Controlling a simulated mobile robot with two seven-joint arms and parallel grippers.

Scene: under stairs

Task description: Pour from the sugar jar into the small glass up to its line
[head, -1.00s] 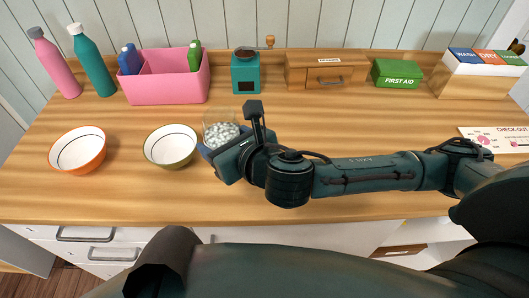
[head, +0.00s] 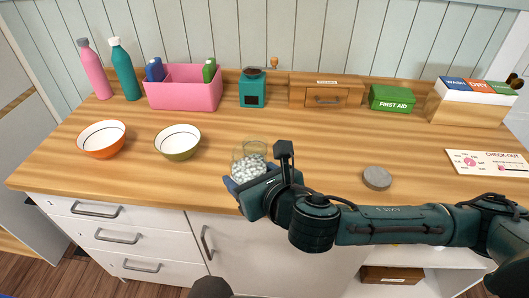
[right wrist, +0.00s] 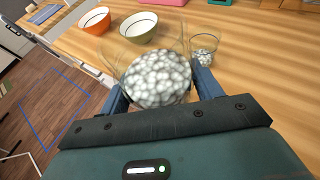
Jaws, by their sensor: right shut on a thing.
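My right gripper (right wrist: 160,92) is shut on the clear sugar jar (right wrist: 157,76), which is filled with white pieces. In the head view the right gripper (head: 250,188) holds this jar (head: 250,172) low over the counter near its front edge. The small glass (right wrist: 204,42) stands on the counter just beyond the jar, to its right in the right wrist view. It has white pieces in it; I cannot make out its line. In the head view jar and glass overlap and are hard to tell apart. My left gripper is not in view.
An orange bowl (head: 101,139) and a green bowl (head: 178,142) stand to the left. A grey disc (head: 377,178) lies right of the gripper, behind my forearm. A pink caddy (head: 185,95), teal grinder (head: 252,92), wooden drawer box (head: 325,92) and first-aid box (head: 391,98) line the back.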

